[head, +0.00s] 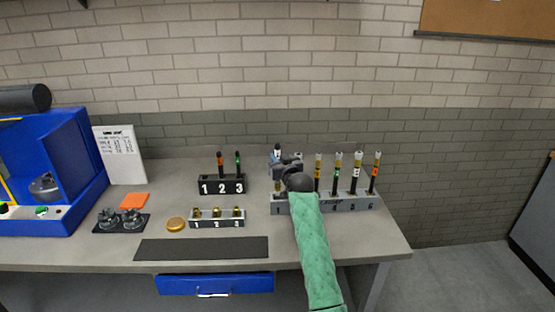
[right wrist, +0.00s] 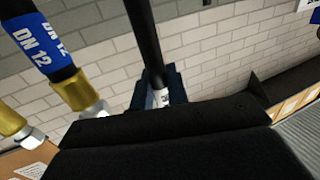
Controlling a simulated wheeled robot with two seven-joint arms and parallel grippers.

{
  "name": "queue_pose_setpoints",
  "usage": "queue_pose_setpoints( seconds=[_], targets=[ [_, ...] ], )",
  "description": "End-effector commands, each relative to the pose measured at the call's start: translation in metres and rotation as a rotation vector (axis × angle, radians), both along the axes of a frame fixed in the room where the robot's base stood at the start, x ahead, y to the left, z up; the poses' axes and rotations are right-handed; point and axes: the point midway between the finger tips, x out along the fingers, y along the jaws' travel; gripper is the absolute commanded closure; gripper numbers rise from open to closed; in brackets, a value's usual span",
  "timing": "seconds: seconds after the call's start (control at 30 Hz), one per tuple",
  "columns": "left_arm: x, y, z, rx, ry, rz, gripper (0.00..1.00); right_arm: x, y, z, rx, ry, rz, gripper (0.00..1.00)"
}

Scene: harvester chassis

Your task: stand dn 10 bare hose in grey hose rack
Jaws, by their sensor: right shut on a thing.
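The grey hose rack (head: 366,204) stands at the right of the bench, with several banded hoses with brass-coloured ends upright in it. My right gripper (head: 283,163) is over the rack's left end, near slot 1. It is shut on a black hose (right wrist: 142,38) with a white label, partly readable as DN, and no metal fitting visible. The gripper hides most of this hose in the head view, and I cannot tell whether its lower end is in a slot. A blue-banded DN 12 hose (right wrist: 45,45) with a brass and steel end is beside it. My left gripper is not in view.
A black rack (head: 221,188) with orange- and green-banded hoses stands left of the grey rack. A small numbered rack (head: 217,222) with brass fittings is in front. A dark mat (head: 203,248) and blue machine (head: 50,160) are farther left. Upright hoses crowd the right gripper.

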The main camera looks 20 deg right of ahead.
Motion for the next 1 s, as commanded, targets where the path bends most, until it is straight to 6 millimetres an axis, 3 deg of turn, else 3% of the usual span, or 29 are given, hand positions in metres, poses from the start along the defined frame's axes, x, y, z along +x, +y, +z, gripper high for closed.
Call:
queue_pose_setpoints(
  seconds=[0.1,1.0],
  targets=[
    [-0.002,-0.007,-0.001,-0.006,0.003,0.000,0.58,0.000,0.000,0.000,0.000,-0.001,0.000,1.00],
    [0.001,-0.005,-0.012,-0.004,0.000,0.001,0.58,0.000,0.000,-0.024,-0.001,0.000,0.000,1.00]
  ],
)
